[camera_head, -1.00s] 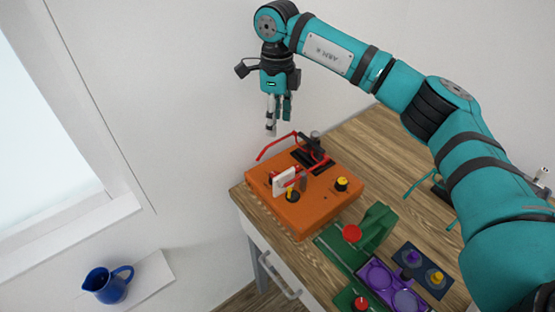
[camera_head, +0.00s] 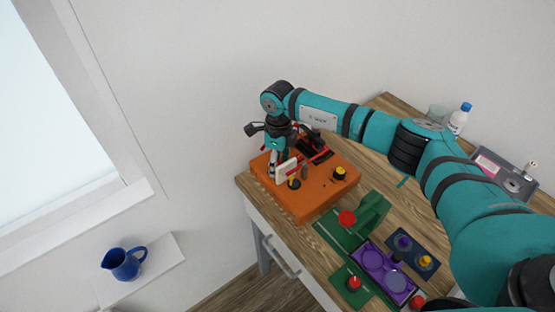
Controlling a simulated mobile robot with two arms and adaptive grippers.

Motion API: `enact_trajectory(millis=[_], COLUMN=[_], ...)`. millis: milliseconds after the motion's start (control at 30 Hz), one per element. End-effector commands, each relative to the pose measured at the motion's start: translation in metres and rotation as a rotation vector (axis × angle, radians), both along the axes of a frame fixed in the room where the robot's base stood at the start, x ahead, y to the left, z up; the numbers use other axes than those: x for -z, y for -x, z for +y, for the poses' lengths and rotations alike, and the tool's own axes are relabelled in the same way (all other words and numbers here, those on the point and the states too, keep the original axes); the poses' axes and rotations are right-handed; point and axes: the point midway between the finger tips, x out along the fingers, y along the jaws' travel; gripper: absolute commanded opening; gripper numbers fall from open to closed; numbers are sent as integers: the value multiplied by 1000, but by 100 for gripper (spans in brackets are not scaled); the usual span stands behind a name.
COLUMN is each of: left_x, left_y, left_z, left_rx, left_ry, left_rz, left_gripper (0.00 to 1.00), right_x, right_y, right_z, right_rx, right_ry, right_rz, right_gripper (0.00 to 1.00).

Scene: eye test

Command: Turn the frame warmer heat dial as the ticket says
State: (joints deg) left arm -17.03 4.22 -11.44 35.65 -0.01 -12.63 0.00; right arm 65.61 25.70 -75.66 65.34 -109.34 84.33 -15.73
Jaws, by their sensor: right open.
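The orange frame warmer (camera_head: 312,195) sits at the table's far left corner. On its top are two dark dials with yellow tops, a front-left dial (camera_head: 294,183) and a right dial (camera_head: 340,174). I cannot tell which is the heat dial. A small white card (camera_head: 286,169), perhaps the ticket, stands by the front-left dial; its writing is unreadable. Red glasses (camera_head: 303,160) are partly hidden by my gripper. My right gripper (camera_head: 277,167) is open, pointing down just behind the card. I cannot tell whether it touches anything. My left gripper is not in view.
A green fixture (camera_head: 365,215) with red knobs, a purple tray (camera_head: 366,258) and a dark blue plate (camera_head: 428,250) stand in front. A bottle (camera_head: 459,118) and grey-pink box (camera_head: 502,172) are at the right. A blue jug (camera_head: 123,264) sits on a ledge.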

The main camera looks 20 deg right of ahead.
Motion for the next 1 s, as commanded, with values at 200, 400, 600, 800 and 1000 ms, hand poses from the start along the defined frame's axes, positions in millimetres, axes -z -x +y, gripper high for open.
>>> enact_trajectory(millis=[200, 400, 600, 800, 1000], left_x=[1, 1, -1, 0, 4], left_y=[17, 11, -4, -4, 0], left_z=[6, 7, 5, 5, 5], left_rx=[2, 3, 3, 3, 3], left_ry=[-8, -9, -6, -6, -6], left_rz=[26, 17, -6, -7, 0], left_gripper=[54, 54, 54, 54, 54], right_x=[1, 1, 1, 1, 2], right_y=[0, 0, 0, 0, 0], right_z=[0, 0, 0, 0, 0], right_rx=[-1, -1, -1, 3, 48], right_ry=[0, 0, 0, 0, 0], right_rz=[0, 0, 0, 0, 0], right_gripper=[54, 34, 8, 0, 0])
